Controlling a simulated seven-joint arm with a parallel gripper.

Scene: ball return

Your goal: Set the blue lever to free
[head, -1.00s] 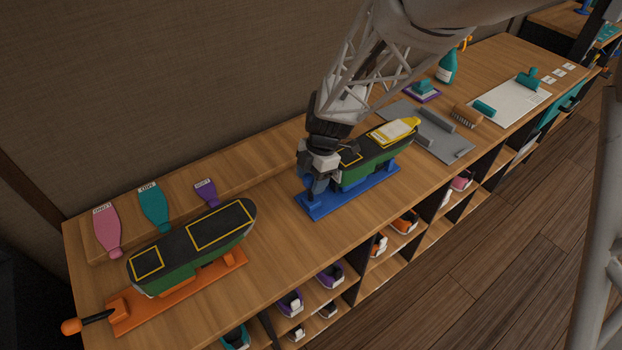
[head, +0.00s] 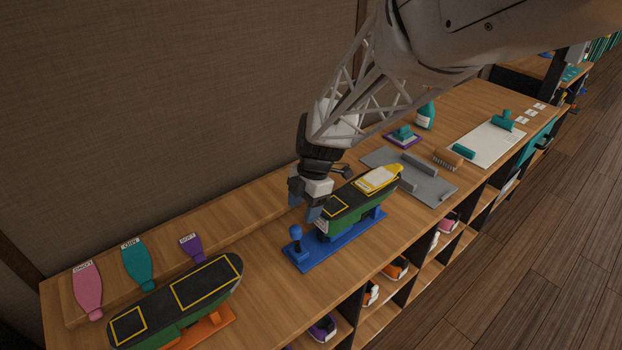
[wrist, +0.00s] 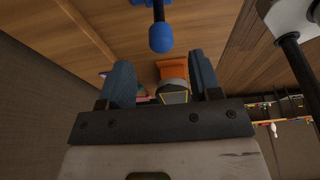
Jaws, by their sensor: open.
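The blue lever (head: 296,232) stands roughly upright at the near-left end of the blue base (head: 330,247), its round knob on top. A shoe form, dark on top and green below, with a yellow-topped piece (head: 378,179) on it, sits on that base. My gripper (head: 312,207) is open and empty, above and just right of the knob, beside the form's near end. In the wrist view the lever's blue knob (wrist: 160,38) is beyond the two fingers (wrist: 160,72), centred between them but apart from them. I cannot read any lever markings.
A second form (head: 180,295) on an orange base (head: 215,325) is at the lower left. Pink (head: 88,290), teal (head: 137,264) and purple (head: 192,248) pieces lie behind it. A grey tray (head: 430,188) lies farther right. Shelves with shoes are below the table's front edge.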

